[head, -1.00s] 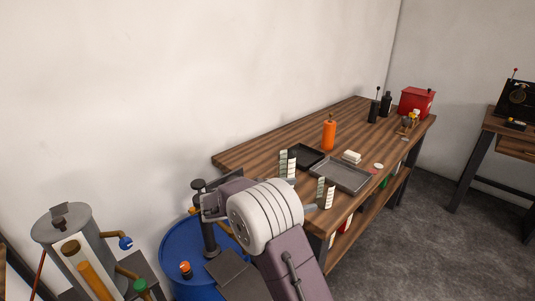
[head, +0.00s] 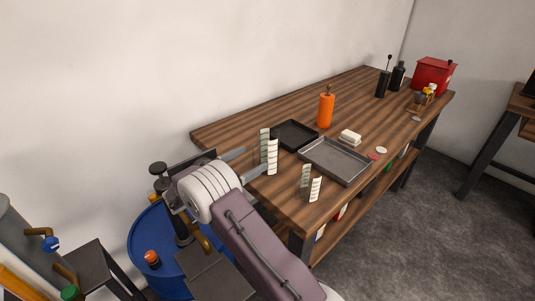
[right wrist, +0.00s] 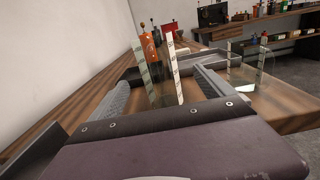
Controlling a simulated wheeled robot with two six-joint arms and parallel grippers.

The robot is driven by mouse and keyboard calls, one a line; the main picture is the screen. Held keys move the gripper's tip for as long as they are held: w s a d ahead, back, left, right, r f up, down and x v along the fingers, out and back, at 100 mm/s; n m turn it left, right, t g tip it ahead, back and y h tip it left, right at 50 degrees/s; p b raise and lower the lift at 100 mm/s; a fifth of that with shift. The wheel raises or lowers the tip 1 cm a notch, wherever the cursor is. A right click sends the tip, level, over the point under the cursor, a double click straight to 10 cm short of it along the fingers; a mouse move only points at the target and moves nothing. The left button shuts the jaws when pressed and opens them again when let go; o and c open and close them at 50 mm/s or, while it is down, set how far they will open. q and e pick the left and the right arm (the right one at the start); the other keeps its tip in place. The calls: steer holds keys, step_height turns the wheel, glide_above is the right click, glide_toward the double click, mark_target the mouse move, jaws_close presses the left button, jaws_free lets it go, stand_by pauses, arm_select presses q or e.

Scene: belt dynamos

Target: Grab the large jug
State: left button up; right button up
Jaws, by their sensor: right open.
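The large jug (head: 268,152) is clear, so mostly its two pale upright scale strips show. It stands on the wooden table (head: 225,131) near the left end. In the right wrist view the jug (right wrist: 172,68) appears straight ahead, its strips in the gap between the fingers. My right gripper (head: 248,163) is open, with one finger on each side of the jug's near part. I cannot tell whether either finger touches it. A smaller clear jug (head: 315,189) stands nearer the table's front edge, also seen right of the fingers in the wrist view (right wrist: 246,70). My left gripper is out of view.
A black tray (head: 295,121) and a grey tray (head: 367,166) lie just beyond the jugs. An orange bottle (head: 326,110) stands behind them, and white blocks (head: 350,136) lie alongside. A red box (head: 433,76) is at the far end. A blue drum (head: 146,240) stands below my arm.

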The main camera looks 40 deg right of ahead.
mark_target(269, 150)
steer(key=d, duration=0.6)
steer(key=w+d, duration=0.1)
steer(key=d, duration=0.2)
steer(key=shift+w+d+f, duration=0.1)
steer(key=shift+f, duration=0.2)
steer(key=shift+r, duration=0.1)
steer(key=shift+c, duration=1.2)
steer(key=c, duration=1.6)
